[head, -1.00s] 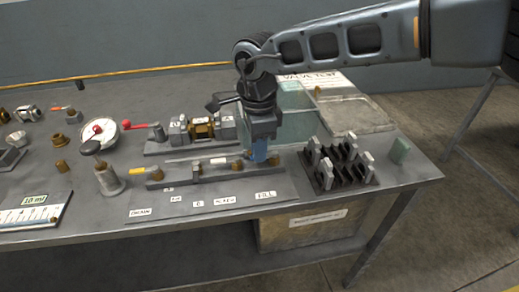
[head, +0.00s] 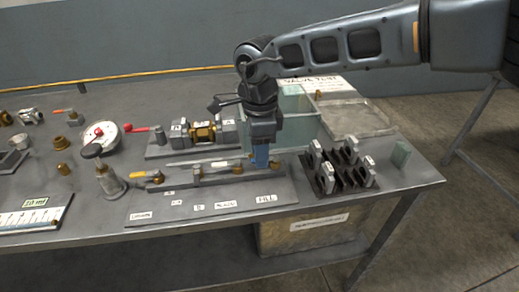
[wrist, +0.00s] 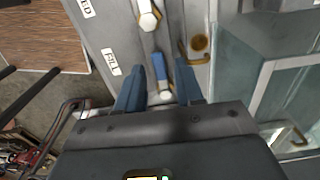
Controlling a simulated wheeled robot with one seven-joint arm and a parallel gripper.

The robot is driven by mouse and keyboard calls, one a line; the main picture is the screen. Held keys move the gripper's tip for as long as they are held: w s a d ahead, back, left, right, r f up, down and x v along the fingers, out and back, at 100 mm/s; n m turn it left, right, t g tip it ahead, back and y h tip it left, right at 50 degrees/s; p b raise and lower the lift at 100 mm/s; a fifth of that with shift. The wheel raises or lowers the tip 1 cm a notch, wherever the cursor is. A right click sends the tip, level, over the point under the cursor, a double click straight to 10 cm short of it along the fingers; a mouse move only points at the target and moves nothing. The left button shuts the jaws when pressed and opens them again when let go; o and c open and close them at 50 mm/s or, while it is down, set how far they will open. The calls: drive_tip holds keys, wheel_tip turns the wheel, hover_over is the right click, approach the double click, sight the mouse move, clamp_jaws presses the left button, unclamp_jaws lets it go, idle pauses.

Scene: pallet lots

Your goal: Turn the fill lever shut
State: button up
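The fill lever (wrist: 160,68) is a short blue handle. In the wrist view it lies roughly lengthwise along the manifold, beside the FILL label (wrist: 111,62). My gripper (wrist: 159,84) is open, with one blue finger on each side of the lever. Gaps show between the fingers and the lever, and I see no clear contact. In the head view my gripper (head: 261,156) points down at the right end of the valve manifold (head: 215,196), above the FILL label (head: 266,198). There the gripper mostly hides the lever.
A neighbouring white-handled valve (wrist: 148,14) is close along the manifold. A glass tank (wrist: 262,85) stands beside the gripper; a black slotted rack (head: 342,175) is to its right. A pressure gauge (head: 103,136) and a clamp fixture (head: 202,132) are to the left.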

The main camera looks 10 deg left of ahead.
idle(0.5)
drive_tip(key=n, duration=0.2)
drive_tip(key=s+n, duration=0.1)
drive_tip(key=n, duration=0.1)
drive_tip(key=d+n+p, duration=0.1)
drive_tip(key=shift+s+n, duration=0.35)
drive_tip(key=shift+n, duration=0.05)
wheel_tip(320, 180, up, 7)
drive_tip(key=b, duration=0.1)
drive_tip(key=s+a+f+g+y, duration=0.4)
drive_tip(key=s+a, duration=0.8)
drive_tip(key=s, duration=0.2)
drive_tip(key=s+a+r+m+g+y, duration=0.1)
drive_tip(key=s+a+r+g+y, duration=0.1)
drive_tip(key=s+a, duration=0.2)
drive_tip(key=s+a+r+m+g+y+p, duration=0.1)
drive_tip(key=s+a, duration=0.3)
drive_tip(key=s, duration=0.4)
drive_tip(key=shift+s+a+r+g+y, duration=0.2)
drive_tip(key=shift+a+r+g+y, duration=0.15)
drive_tip(key=shift+g+y, duration=0.55)
